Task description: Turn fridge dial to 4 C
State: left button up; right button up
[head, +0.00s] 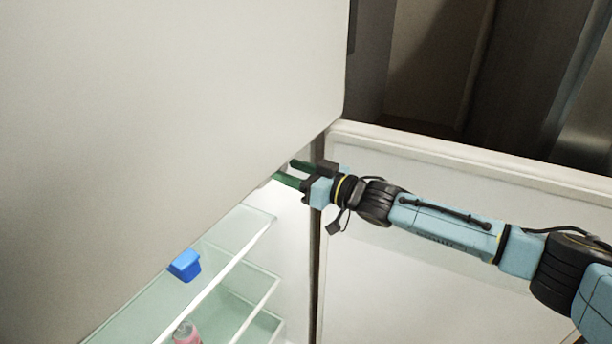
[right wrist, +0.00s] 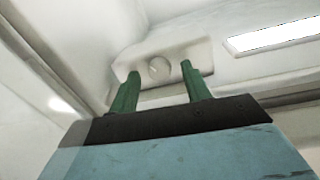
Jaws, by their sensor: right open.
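The fridge dial (right wrist: 159,69) is a small round pale knob on a white housing (right wrist: 190,54) at the top inside of the fridge, seen in the right wrist view. Its markings are too small to read. My right gripper (right wrist: 160,84) is open, with its green fingers on either side of the dial in that view; I cannot tell whether they touch it. In the head view my right gripper (head: 285,172) reaches in under the upper white panel (head: 160,90), which hides the dial there. My left gripper is not in view.
Glass shelves (head: 225,240) in the fridge hold a blue object (head: 185,265) and a pink item (head: 186,333). The open fridge door (head: 420,270) stands at the right, below my right arm. A lit panel (right wrist: 275,37) is right of the dial.

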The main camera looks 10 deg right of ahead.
jog(key=v, duration=1.3)
jog(key=shift+f, duration=0.1)
